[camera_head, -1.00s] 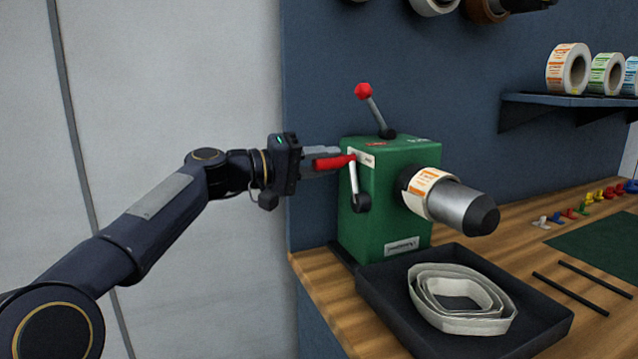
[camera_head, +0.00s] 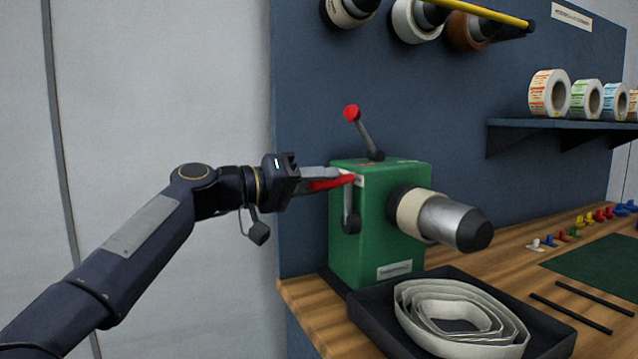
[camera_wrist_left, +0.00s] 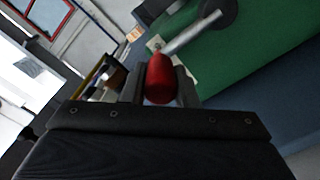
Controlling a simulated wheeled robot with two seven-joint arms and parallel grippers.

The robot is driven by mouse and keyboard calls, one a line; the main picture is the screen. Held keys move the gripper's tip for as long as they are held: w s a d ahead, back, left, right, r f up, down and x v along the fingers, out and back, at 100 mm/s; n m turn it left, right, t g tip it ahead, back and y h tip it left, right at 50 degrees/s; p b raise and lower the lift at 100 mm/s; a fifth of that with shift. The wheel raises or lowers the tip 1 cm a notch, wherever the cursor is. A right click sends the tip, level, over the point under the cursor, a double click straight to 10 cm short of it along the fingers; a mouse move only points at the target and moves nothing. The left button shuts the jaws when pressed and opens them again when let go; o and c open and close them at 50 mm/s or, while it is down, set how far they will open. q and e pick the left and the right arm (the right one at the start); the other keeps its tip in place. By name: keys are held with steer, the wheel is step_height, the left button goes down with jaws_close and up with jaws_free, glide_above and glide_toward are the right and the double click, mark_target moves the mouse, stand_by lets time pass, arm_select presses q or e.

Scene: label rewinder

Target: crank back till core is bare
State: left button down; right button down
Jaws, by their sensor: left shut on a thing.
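The green rewinder (camera_head: 378,245) stands on the bench. A crank with a red handle (camera_head: 330,183) is on its left side, with the crank arm pointing up from its hub. My left gripper (camera_head: 325,178) is shut on the red handle, which also shows between the fingers in the left wrist view (camera_wrist_left: 160,78). A pale, plain core ring (camera_head: 411,212) sits on the metal spindle (camera_head: 450,222); no printed label shows on its visible side. A loose coil of pale strip (camera_head: 460,318) lies in the black tray (camera_head: 545,328). My right gripper is out of view.
A lever with a red knob (camera_head: 351,112) rises from the rewinder's top. A shelf (camera_head: 560,124) at the right holds several label rolls (camera_head: 549,93). Black rods (camera_head: 570,313), a green mat (camera_head: 605,262) and small coloured pieces (camera_head: 586,222) lie on the bench.

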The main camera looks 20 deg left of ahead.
arm_select(q)
steer(key=shift+d, duration=0.1)
steer(key=c, duration=1.1)
jaws_free()
steer(key=shift+v, duration=3.95)
